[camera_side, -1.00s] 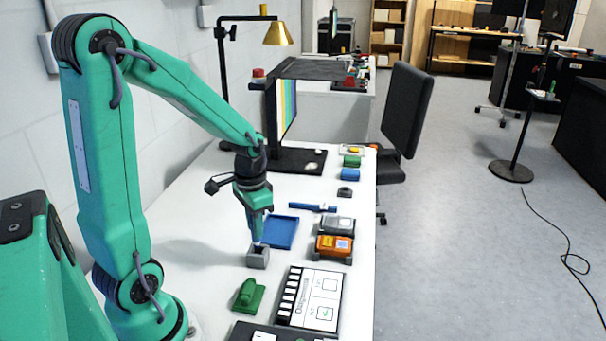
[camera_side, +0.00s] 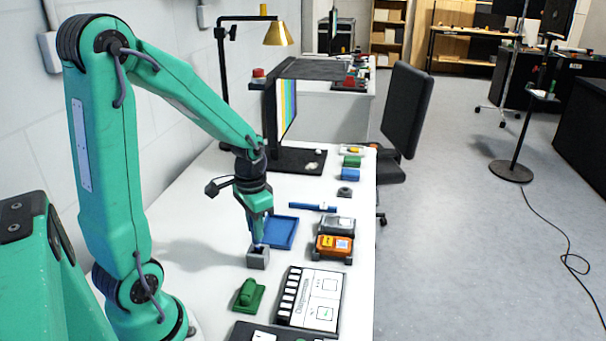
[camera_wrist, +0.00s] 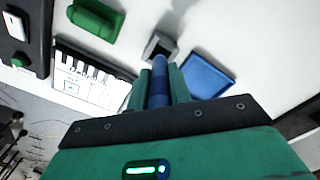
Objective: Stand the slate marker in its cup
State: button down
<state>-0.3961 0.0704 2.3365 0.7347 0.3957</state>
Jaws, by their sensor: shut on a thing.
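The slate marker (camera_wrist: 158,92) is a blue cylinder, held between the fingers of my gripper (camera_wrist: 159,80) in the wrist view. In the side view my gripper (camera_side: 258,236) points down, directly over the small grey square cup (camera_side: 258,260). The marker's lower end is at the cup's opening; I cannot tell how far inside it is. In the wrist view the cup (camera_wrist: 160,46) shows just beyond the marker's tip, with its dark opening partly visible. The fingers are shut on the marker.
A blue tray (camera_side: 283,233) lies just behind the cup. Orange (camera_side: 334,246) and grey (camera_side: 338,225) boxes stand to the right. A monitor (camera_side: 286,108) stands at the back.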

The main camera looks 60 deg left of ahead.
aim_at(257, 242)
jog(key=shift+f, duration=2.1)
dwell(3.8)
jog(key=c, duration=1.2)
grip_release()
jog(key=shift+r, duration=0.1)
jog(key=shift+r, duration=3.85)
jog(key=shift+d+r, duration=0.1)
